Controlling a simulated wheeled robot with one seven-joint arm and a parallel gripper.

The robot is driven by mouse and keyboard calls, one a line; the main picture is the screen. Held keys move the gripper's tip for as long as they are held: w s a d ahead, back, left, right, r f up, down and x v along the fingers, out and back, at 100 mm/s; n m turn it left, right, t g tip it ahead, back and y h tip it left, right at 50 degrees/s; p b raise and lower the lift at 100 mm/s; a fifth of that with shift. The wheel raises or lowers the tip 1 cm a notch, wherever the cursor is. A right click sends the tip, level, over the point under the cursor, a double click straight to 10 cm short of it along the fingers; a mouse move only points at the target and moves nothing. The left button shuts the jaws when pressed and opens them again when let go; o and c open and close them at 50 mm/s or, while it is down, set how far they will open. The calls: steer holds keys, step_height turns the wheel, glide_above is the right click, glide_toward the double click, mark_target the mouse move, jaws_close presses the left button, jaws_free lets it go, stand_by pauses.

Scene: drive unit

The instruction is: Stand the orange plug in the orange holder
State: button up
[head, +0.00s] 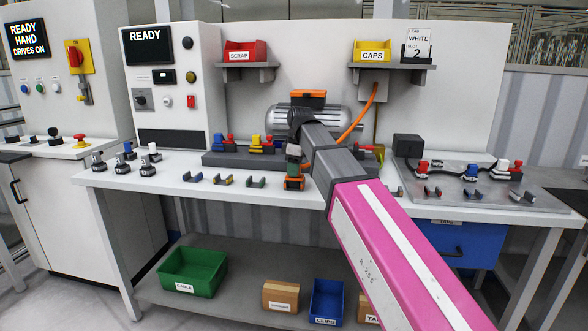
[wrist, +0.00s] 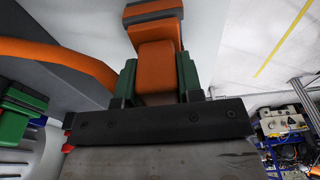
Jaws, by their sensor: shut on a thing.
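My gripper (head: 293,166) points down over the front part of the white bench, at the end of my pink and grey arm. Its green fingers are shut on the orange plug, which shows between them in the wrist view (wrist: 155,55). The orange holder (head: 294,185) is at the bench front, right of the green holder, directly below my gripper. Plug and holder overlap in the head view, so I cannot tell whether the plug is seated or just above. The fingers hide part of the plug.
Blue (head: 188,177), yellow (head: 222,180) and green (head: 256,182) holders stand in a row to the left. Behind are a grey rail (head: 230,159) with coloured plugs and a motor (head: 335,115) with an orange cable (head: 371,108). A metal plate (head: 450,200) with parts lies right.

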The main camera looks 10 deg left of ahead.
steer(key=o, duration=1.2)
